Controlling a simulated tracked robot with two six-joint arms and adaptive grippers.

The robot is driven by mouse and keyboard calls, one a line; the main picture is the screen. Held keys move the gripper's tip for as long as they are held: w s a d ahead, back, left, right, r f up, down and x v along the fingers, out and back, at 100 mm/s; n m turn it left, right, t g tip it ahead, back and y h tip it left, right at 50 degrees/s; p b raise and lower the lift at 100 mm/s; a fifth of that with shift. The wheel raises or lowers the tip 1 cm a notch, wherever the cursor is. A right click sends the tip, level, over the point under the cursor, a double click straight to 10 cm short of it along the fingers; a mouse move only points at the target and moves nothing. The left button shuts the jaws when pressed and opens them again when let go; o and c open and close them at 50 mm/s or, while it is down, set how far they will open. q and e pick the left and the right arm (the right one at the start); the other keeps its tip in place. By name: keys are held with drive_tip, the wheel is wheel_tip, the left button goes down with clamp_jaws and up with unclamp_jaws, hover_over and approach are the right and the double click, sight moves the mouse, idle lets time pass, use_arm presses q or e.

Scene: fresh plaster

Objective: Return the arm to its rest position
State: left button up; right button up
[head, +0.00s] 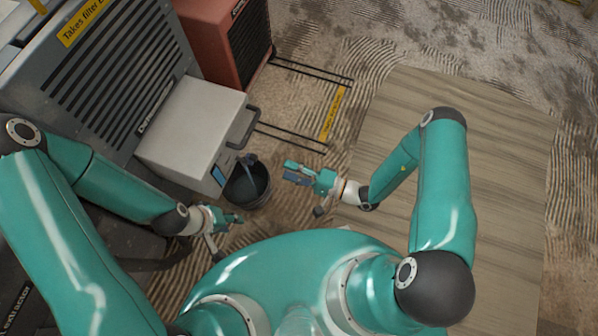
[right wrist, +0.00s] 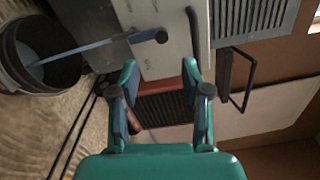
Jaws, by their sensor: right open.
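My right gripper (head: 298,174) is over the floor in the middle of the head view, just right of the dark bucket (head: 247,182). In the right wrist view its two fingers (right wrist: 160,98) stand apart with nothing between them. My left gripper (head: 232,219) is at the lower left, below the bucket. It is small and partly turned away, so its fingers are hard to read. Both arms are bent and extend forward from my teal body.
A light grey box with a handle (head: 190,125) stands against a large grey slatted machine (head: 110,75). A red-brown unit (head: 225,40) stands behind. The bucket holds a blue-handled tool (right wrist: 95,50). A wooden board (head: 500,150) lies at right, clear apart from my arm above it.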

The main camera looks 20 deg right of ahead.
drive_tip(key=shift+v, duration=1.1)
